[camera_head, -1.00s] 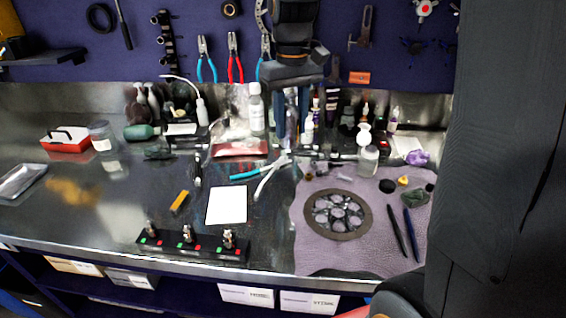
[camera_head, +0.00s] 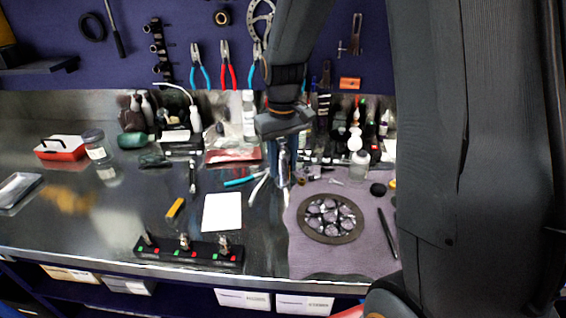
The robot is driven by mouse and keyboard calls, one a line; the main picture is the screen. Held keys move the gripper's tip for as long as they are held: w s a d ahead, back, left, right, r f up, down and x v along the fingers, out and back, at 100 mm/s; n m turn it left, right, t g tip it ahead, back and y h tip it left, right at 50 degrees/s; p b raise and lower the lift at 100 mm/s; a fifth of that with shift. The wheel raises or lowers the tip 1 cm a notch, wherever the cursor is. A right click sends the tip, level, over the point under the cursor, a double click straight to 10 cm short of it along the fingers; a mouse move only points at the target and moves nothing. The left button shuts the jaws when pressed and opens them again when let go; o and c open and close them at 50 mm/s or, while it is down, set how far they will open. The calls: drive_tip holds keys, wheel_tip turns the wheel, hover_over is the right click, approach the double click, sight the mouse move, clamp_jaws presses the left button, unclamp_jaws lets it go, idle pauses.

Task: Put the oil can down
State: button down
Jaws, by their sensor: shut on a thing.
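My gripper (camera_head: 283,158) points down over the back part of the bench, near the left edge of the purple mat. It is shut on a small, silvery, upright thing, which I take to be the oil can (camera_head: 283,168). The fingers and wrist hide much of it, and I cannot tell whether its base touches the bench. A blank white sheet (camera_head: 222,211) lies flat on the steel bench (camera_head: 110,215), left of and nearer than the gripper.
The purple mat (camera_head: 320,262) holds a round toothed part (camera_head: 330,218). Blue-handled pliers (camera_head: 240,182) lie left of the gripper. A black strip with three upright fittings (camera_head: 190,252) lies near the front edge. Bottles crowd the back. The left front bench is clear.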

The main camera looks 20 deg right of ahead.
sight(283, 141)
drive_tip(key=shift+f, duration=0.1)
drive_tip(key=c, duration=1.2)
unclamp_jaws()
wheel_tip(283, 141, up, 11)
drive_tip(key=shift+r+b, duration=0.1)
drive_tip(key=shift+b, duration=1.1)
drive_tip(key=shift+r, duration=0.55)
